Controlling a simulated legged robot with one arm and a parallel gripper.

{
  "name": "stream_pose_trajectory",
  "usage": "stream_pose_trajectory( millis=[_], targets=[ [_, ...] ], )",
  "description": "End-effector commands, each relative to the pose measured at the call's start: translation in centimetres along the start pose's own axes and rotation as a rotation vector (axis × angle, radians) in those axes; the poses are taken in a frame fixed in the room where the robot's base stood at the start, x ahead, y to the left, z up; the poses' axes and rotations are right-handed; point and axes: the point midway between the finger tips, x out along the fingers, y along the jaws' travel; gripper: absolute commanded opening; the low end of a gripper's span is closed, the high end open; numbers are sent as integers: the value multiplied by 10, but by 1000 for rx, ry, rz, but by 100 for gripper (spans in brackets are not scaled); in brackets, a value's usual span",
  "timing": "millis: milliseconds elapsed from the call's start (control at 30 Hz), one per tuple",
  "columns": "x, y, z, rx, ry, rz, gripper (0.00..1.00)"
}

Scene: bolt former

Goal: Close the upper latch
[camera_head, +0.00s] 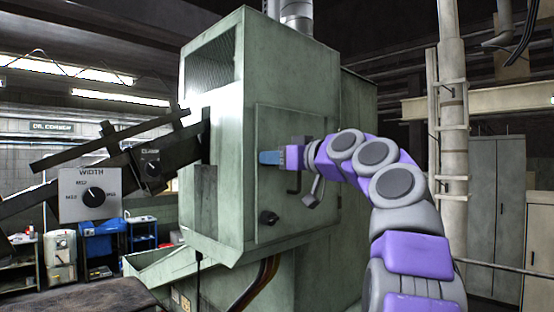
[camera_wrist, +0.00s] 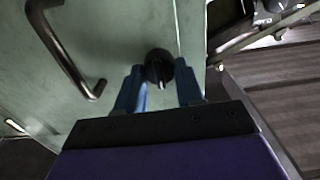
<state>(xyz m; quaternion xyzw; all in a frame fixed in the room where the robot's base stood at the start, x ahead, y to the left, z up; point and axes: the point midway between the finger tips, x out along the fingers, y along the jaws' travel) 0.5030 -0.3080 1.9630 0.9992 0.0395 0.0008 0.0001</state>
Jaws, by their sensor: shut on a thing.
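The upper latch is a round black knob (camera_wrist: 157,62) with a short pale pointer, on the green door of the machine. In the wrist view the blue fingers of my gripper (camera_wrist: 159,69) stand on either side of it, shut on it. In the head view my gripper (camera_head: 264,158) is at the upper left part of the door (camera_head: 285,125) and hides this latch. The lower latch (camera_head: 268,217) is a similar black knob near the door's lower left corner. The door looks flush with the machine front.
A dark bent door handle (camera_wrist: 68,52) stands out from the door near my gripper. A dark feed rail (camera_head: 90,170) with a width dial panel (camera_head: 91,194) runs into the machine's left side. A pale pipe column (camera_head: 453,130) stands at the right.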

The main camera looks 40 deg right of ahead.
Motion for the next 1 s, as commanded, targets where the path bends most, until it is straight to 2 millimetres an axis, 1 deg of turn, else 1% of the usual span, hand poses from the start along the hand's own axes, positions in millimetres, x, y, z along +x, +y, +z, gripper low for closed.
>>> stream_pose_trajectory(
  millis=[1000],
  targets=[
    [1,2,4,-64,-7,1,6]
  ],
)
